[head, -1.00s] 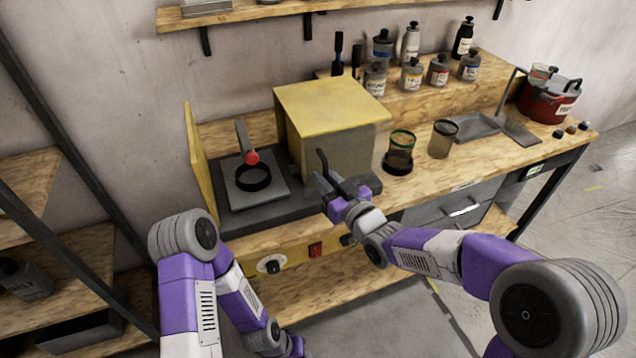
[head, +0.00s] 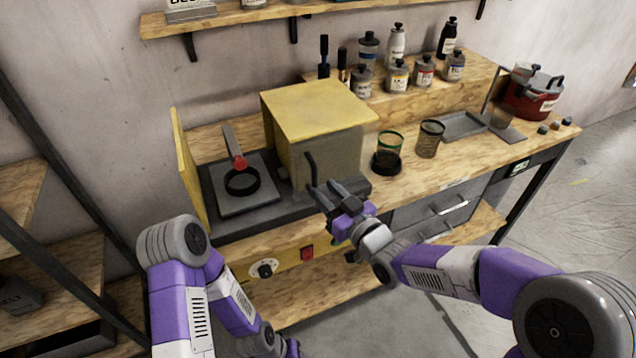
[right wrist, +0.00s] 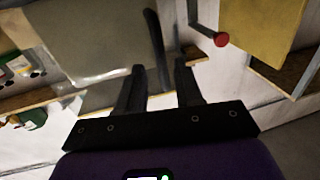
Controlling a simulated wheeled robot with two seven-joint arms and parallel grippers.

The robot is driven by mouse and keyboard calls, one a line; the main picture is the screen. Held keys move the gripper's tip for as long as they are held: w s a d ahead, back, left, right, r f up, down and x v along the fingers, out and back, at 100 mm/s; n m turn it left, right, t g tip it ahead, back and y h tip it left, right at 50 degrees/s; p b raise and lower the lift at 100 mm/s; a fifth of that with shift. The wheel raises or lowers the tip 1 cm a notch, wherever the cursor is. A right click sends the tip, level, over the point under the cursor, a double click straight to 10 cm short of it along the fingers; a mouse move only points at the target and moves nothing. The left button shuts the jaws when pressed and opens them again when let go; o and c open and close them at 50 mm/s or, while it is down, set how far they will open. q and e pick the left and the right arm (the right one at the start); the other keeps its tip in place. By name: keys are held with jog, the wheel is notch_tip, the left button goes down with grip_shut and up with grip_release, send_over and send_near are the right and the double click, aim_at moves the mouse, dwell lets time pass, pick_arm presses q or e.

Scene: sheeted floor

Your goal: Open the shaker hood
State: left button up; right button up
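The shaker hood (head: 318,105) is a box with a yellow top and a grey front. It stands over the right part of the dark shaker base. A dark upright handle (head: 311,170) stands at its front; it also shows as a dark bar in the right wrist view (right wrist: 154,38). My right gripper (head: 326,196) is open just in front of the handle. In the right wrist view its fingers (right wrist: 159,68) are apart, with the bar's end appearing between them; I cannot tell whether they touch it. My left arm hangs at lower left, its gripper not visible.
A plate with a black ring (head: 242,182) and a red knob (head: 240,163) lies left of the hood. A yellow side panel (head: 187,170) stands further left. Two beakers (head: 429,140) stand to the right. Bottles (head: 398,76) line the raised shelf.

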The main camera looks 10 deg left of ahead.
jog(key=v, duration=0.3)
dwell(0.5)
jog(key=s+d+f+m+g+h, duration=0.1)
jog(key=d+f+m+g+h, duration=0.15)
jog(key=f, duration=0.65)
jog(key=s+d+f+m+g+h+p, duration=0.1)
jog(key=d+f+m+h, duration=0.15)
jog(key=f, duration=0.55)
jog(key=s+d+f+m+g+h, duration=0.1)
jog(key=s+d+f+g, duration=0.15)
jog(key=f, duration=0.65)
jog(key=s+d+f+m+g, duration=0.1)
jog(key=s+f+m+g, duration=0.1)
jog(key=s+f, duration=0.5)
jog(key=s+d+f+m+g+h+p, duration=0.1)
jog(key=s+d+f+m+g, duration=0.1)
jog(key=s+f+g, duration=0.3)
jog(key=s+f+m, duration=0.1)
jog(key=s+f, duration=0.1)
jog(key=s, duration=0.2)
jog(key=shift+s+d+h, duration=0.2)
jog(key=shift+s+h, duration=0.1)
